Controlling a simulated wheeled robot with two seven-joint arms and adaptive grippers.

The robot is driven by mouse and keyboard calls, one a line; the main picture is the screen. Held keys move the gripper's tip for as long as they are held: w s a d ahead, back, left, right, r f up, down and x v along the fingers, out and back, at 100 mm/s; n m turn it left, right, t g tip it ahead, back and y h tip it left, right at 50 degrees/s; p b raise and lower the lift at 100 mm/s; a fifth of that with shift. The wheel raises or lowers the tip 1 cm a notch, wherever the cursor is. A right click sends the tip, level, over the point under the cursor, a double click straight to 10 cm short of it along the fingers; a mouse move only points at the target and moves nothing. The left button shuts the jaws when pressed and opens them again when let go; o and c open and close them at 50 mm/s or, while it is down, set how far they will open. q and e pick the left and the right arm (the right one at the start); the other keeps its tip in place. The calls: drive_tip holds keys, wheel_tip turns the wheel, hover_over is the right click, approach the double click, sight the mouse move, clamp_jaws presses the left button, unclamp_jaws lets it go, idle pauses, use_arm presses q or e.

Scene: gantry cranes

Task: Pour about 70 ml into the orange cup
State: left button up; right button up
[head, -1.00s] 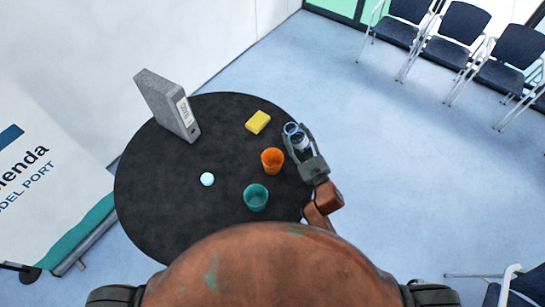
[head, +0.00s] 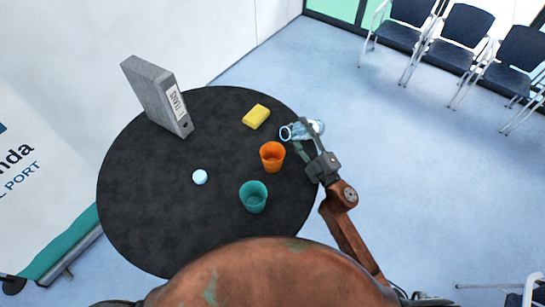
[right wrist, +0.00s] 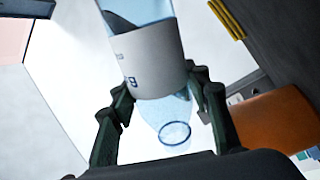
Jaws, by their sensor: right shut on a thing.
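The orange cup (head: 272,156) stands upright on the round black table near its right edge. A clear bottle (head: 300,130) with a white label is held in my right gripper (head: 309,140), tilted nearly on its side with its mouth toward the left, above and just behind the cup. In the right wrist view the gripper (right wrist: 165,95) is shut around the bottle (right wrist: 155,60), whose round mouth shows at the near end; part of the orange cup (right wrist: 270,120) shows at the right. No stream of liquid is visible. My left gripper is not in view.
A teal cup (head: 253,197) stands in front of the orange cup. A yellow block (head: 256,116), a pale round object (head: 200,177) and an upright grey binder (head: 158,98) are also on the black table (head: 150,210). Chairs (head: 465,40) stand far off at the back right.

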drive_tip(key=n, duration=0.1)
drive_tip(key=n+b, duration=0.1)
drive_tip(key=shift+w+d+f+n+y+b, duration=0.1)
drive_tip(key=shift+f+n+y+b, duration=0.05)
drive_tip(key=shift+n+y+b, duration=0.2)
drive_tip(key=shift+r+n+y, duration=0.25)
drive_tip(key=shift+r+n, duration=0.2)
drive_tip(key=shift+r, duration=0.05)
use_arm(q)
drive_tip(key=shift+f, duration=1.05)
use_arm(e)
drive_tip(key=shift+s+a+r+n+g+y, duration=0.3)
drive_tip(key=shift+a+n, duration=0.1)
drive_tip(key=shift+n, duration=0.2)
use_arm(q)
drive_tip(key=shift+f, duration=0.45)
use_arm(e)
drive_tip(key=shift+n, duration=0.8)
use_arm(q)
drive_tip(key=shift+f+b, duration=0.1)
drive_tip(key=shift+b, duration=0.2)
use_arm(e)
drive_tip(key=shift+d+n+y, duration=0.1)
drive_tip(key=shift+n+y, duration=0.2)
drive_tip(key=shift+n, duration=0.1)
drive_tip(key=shift+r, duration=0.1)
